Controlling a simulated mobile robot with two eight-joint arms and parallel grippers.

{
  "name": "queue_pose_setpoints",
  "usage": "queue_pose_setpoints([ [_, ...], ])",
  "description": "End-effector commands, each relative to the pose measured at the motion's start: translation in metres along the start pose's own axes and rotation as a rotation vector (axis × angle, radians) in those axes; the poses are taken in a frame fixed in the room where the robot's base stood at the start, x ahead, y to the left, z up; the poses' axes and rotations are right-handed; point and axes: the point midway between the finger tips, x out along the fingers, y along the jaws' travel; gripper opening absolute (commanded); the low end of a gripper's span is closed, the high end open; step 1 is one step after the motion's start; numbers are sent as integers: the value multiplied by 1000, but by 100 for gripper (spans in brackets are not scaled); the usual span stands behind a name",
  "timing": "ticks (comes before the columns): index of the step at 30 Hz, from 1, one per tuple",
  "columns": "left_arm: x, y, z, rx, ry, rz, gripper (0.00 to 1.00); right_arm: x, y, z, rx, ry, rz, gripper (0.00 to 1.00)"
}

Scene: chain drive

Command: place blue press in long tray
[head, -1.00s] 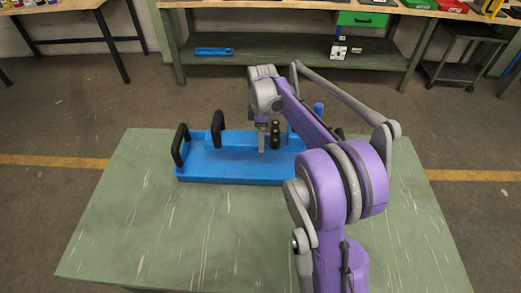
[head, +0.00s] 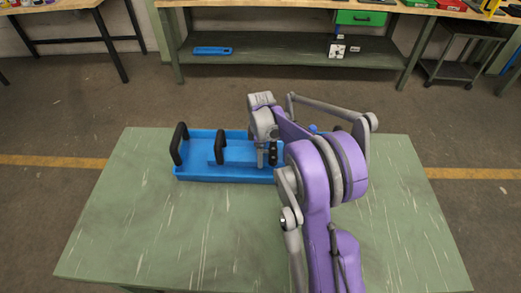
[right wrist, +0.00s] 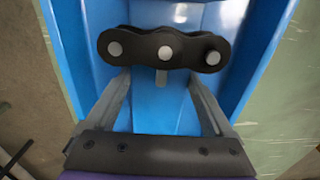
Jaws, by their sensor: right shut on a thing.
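The long tray (head: 200,176) is blue, with an upright black handle (head: 180,144) at its left end, and lies on the green table. The blue press (head: 238,154), with its own black handle (head: 220,147), sits low within the tray's outline. I cannot tell whether it touches the tray floor. My right gripper (head: 267,160) is shut on the press near its middle. In the right wrist view, the gripper's fingers (right wrist: 160,98) reach to a dark chain piece with round pins (right wrist: 163,48), over blue surfaces. My arm hides the right end of tray and press. My left gripper is out of view.
The green table (head: 130,235) is clear at the left and front. Behind it, across the floor, stands a workbench with a lower shelf (head: 270,67) holding a blue bar (head: 212,50) and small boxes.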

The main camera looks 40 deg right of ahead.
Motion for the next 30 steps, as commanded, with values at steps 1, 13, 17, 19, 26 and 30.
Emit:
queue_pose_setpoints([
  [1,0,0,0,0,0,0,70,-1,0,0,0,0,0,0],
  [13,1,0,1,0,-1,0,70,1,0,0,0,0,0,100],
  [17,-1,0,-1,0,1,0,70,-2,0,0,0,0,0,100],
  [19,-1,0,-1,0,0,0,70,-7,0,0,0,0,0,100],
  [26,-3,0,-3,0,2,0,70,-51,0,0,1,0,0,100],
  [30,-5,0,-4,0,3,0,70,-81,0,0,0,0,0,100],
])
